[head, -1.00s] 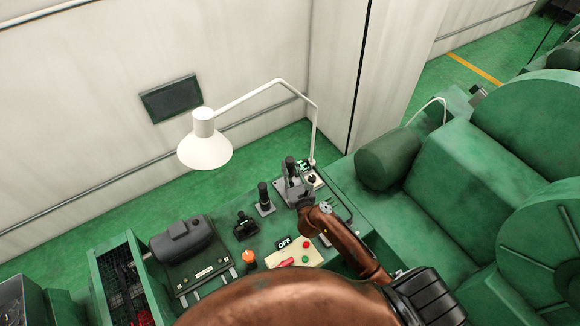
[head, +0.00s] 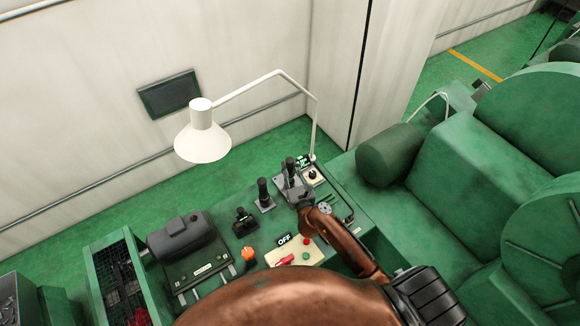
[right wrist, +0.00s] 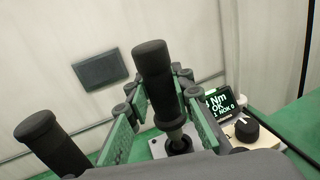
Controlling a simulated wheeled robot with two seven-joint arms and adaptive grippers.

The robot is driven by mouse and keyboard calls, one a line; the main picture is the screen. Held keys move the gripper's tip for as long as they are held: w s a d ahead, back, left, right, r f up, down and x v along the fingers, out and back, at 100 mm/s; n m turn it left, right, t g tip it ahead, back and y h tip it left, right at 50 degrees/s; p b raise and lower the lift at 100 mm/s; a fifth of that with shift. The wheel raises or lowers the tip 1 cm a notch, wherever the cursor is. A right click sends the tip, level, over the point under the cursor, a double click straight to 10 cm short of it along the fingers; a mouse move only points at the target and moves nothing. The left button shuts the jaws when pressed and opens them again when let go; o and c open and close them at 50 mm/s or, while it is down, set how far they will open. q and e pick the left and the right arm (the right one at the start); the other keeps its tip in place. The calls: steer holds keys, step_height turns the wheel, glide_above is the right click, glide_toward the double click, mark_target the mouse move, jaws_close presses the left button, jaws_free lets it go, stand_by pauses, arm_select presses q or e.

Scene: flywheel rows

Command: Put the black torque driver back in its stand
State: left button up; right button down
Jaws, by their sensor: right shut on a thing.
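The black torque driver (head: 290,163) stands about upright at the right part of the green console. My right gripper (head: 293,182) is around it, and in the right wrist view its green-padded fingers are shut on the driver (right wrist: 153,70). My gripper body hides part of this, so I cannot tell how deep the shaft sits. My left gripper is not in view.
A second black handle (head: 263,188) stands left of the gripper. A lit display reading "Nm OK" (right wrist: 218,104) and a black knob (right wrist: 246,130) are close on the right. A white lamp (head: 203,140) hangs to the left; an OFF switch panel (head: 296,252) lies in front.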

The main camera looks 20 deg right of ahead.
steer(key=shift+f+b, duration=0.55)
steer(key=shift+f, duration=0.3)
steer(key=c, duration=1.8)
jaws_free()
steer(key=shift+c, duration=0.2)
steer(key=shift+o, duration=1.2)
steer(key=shift+f, duration=0.1)
steer(key=shift+s, duration=0.1)
steer(key=s+a, duration=0.2)
steer(key=s, duration=0.9)
steer(key=shift+s+r, duration=0.25)
steer(key=shift+s, duration=0.1)
